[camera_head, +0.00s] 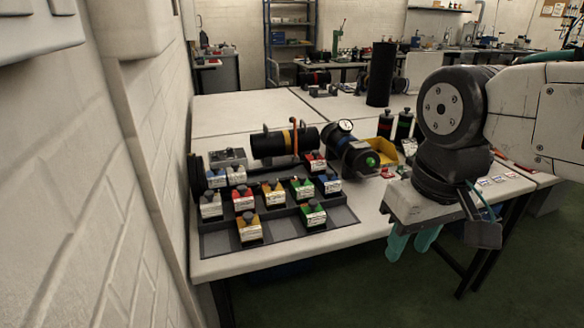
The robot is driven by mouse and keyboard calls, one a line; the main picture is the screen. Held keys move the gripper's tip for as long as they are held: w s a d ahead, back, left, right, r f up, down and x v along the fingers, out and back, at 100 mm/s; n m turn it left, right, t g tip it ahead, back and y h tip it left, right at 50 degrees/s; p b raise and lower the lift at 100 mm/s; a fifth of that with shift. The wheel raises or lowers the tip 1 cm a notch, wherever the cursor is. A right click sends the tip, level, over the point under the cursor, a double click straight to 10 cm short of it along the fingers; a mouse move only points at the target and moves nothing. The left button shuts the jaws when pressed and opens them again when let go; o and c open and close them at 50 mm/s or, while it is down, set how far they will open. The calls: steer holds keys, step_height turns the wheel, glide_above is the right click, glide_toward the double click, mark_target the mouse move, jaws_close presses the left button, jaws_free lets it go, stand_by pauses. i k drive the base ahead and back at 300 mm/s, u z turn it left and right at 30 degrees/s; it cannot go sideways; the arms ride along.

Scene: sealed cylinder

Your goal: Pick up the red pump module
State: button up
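Several small modules with dark knobs and coloured bodies stand in a dark stepped rack (340,216) on the white table. Another red module (315,166) is in the back row at the right. I cannot tell which of them is the pump module. My gripper (412,243) hangs at the right, beyond the table's front edge and well away from the rack. Its two teal fingers point down, with a gap between them and nothing visible held.
A black cylinder with coloured bands (285,142) and a gauge (345,126) stand behind the rack. A yellow bin (384,152) and dark bottles (404,127) are at the right. A white wall (130,200) closes off the left. The table front, right of the rack, is clear.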

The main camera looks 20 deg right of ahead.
mark_target(315, 164)
steer(key=u, duration=0.05)
steer(key=i, duration=0.95)
